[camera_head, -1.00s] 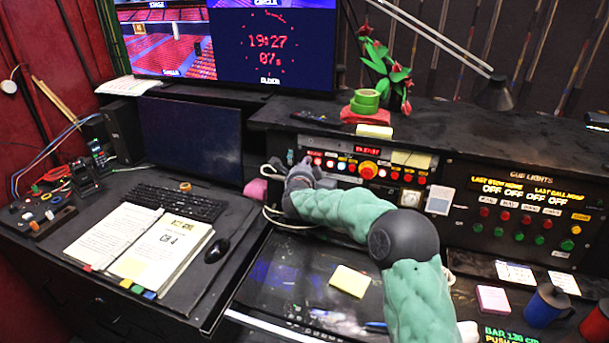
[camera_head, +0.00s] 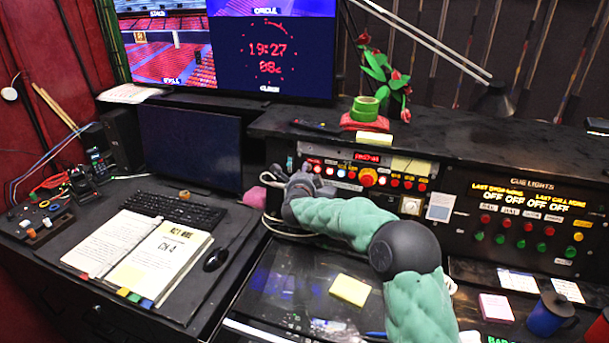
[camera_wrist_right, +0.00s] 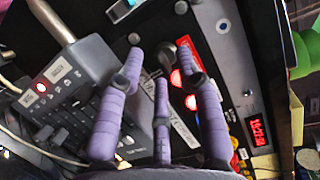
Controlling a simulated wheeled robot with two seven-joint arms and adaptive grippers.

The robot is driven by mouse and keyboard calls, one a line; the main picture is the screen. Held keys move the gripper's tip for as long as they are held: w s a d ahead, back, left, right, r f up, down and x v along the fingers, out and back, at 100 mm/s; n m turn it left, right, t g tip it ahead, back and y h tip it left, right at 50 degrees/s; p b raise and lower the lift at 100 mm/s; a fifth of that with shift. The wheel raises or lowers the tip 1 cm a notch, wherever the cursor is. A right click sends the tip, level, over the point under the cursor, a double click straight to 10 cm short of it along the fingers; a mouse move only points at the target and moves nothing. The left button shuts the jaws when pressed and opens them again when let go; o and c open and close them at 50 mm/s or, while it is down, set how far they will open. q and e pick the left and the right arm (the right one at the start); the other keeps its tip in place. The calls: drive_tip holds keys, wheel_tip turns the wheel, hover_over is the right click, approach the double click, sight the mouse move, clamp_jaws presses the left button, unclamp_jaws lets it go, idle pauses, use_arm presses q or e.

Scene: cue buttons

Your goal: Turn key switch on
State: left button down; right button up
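The cue panel (camera_head: 428,169) with its row of lit buttons runs along the back of the desk. My right gripper (camera_head: 303,170) is at the left end of this panel. In the right wrist view its purple fingers (camera_wrist_right: 160,62) are spread apart, pointing at the panel, with nothing held between them. A dark round knob (camera_wrist_right: 166,53), which may be the key switch, shows between the fingertips, beside red lit buttons (camera_wrist_right: 177,78). I cannot tell whether a fingertip touches it or how it is turned. In the head view my gripper hides that spot. My left gripper is not in view.
A grey box with sliders (camera_wrist_right: 75,85) and a metal rod (camera_wrist_right: 52,20) lie close beside my right fingers. A large red button (camera_head: 368,177) sits further right on the panel. Green tape (camera_head: 365,108) and a flower stand on the shelf above. An open book (camera_head: 140,250) lies left.

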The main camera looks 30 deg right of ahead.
drive_tip(key=v, duration=1.2)
drive_tip(key=shift+a+f, duration=0.1)
idle(0.4)
